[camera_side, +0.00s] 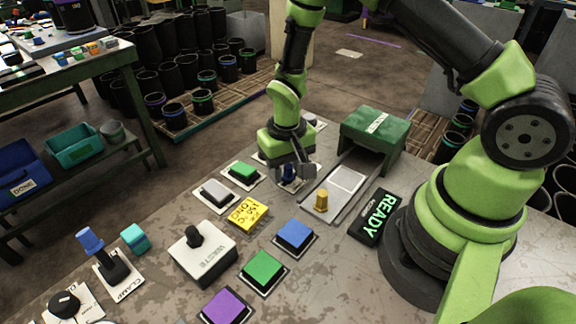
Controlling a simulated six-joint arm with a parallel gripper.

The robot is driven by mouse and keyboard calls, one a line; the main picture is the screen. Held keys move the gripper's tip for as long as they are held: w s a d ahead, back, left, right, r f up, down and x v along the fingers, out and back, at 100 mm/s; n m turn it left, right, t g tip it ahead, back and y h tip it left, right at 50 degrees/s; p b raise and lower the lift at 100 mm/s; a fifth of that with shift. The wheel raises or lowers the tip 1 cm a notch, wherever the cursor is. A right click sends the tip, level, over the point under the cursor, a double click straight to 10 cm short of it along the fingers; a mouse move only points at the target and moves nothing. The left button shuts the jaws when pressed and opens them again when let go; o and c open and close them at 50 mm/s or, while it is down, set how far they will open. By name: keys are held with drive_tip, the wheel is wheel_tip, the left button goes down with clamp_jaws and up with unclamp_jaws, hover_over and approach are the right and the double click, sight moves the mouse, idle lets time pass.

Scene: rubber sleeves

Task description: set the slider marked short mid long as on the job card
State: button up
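My gripper (292,176) points down over the back of the bench, with its dark fingers low at a small dark-blue piece (289,170) on a pale plate. The fingers partly hide this piece, and I cannot tell whether they touch it or are closed on it. No short, mid or long marks are legible, so I cannot tell for sure that this piece is the slider. A yellow card (247,214) lies on the bench just in front, turned at an angle; its small print seems to read 150 °C and LONG.
Right of my gripper, a rail with a white plate (347,180) and brass knob (321,200) runs to a green hood (374,137). A READY display (376,217) is beside it. Green (264,268), blue (295,235) and purple (226,306) buttons and a WASTE joystick box (203,252) stand in front.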

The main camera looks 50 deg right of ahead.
wheel_tip(320, 180, up, 10)
drive_tip(key=shift+f, duration=0.1)
idle(0.5)
drive_tip(key=shift+r, duration=0.2)
wheel_tip(320, 180, up, 6)
drive_tip(key=t, duration=0.1)
hover_over(287, 167)
drive_tip(key=s, duration=0.1)
drive_tip(key=s+r+t, duration=0.2)
drive_tip(key=s+r, duration=0.2)
drive_tip(key=r, duration=0.4)
drive_tip(key=s+a+r+t+y, duration=0.1)
drive_tip(key=s+r+t, duration=0.3)
drive_tip(key=s, duration=0.6)
drive_tip(key=shift+s+a+r+n+y, duration=0.2)
drive_tip(key=shift+a+r+n+y, duration=0.1)
drive_tip(key=shift+r+y, duration=0.2)
